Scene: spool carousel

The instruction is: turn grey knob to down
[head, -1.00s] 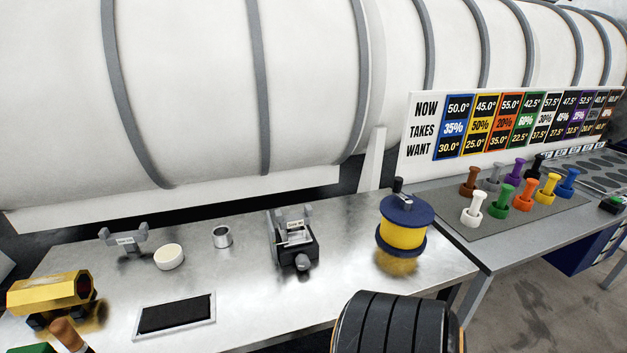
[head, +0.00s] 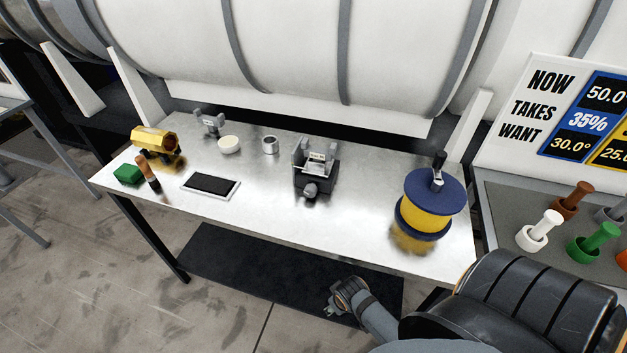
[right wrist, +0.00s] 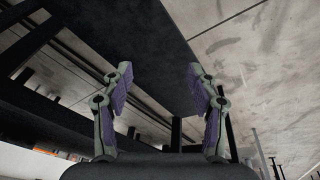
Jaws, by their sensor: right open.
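A black device (head: 318,178) stands mid-table with a small label and a rounded grey knob (head: 310,189) on its front. I cannot tell which way the knob is set. A separate grey peg (head: 612,214) stands in a cup at the right edge of the head view, partly cut off. My right gripper (head: 334,306) is in front of the table's front edge, apart from the device. The right wrist view shows its two fingers (right wrist: 160,76) spread with nothing between them. My left gripper is not in view.
A yellow spool with blue flanges (head: 430,207) stands at the right end of the metal table (head: 260,215). Left are a black pad (head: 210,186), a white disc (head: 228,144), a metal cup (head: 270,145) and a gold part (head: 158,143). White (head: 540,230) and green (head: 592,243) pegs stand right.

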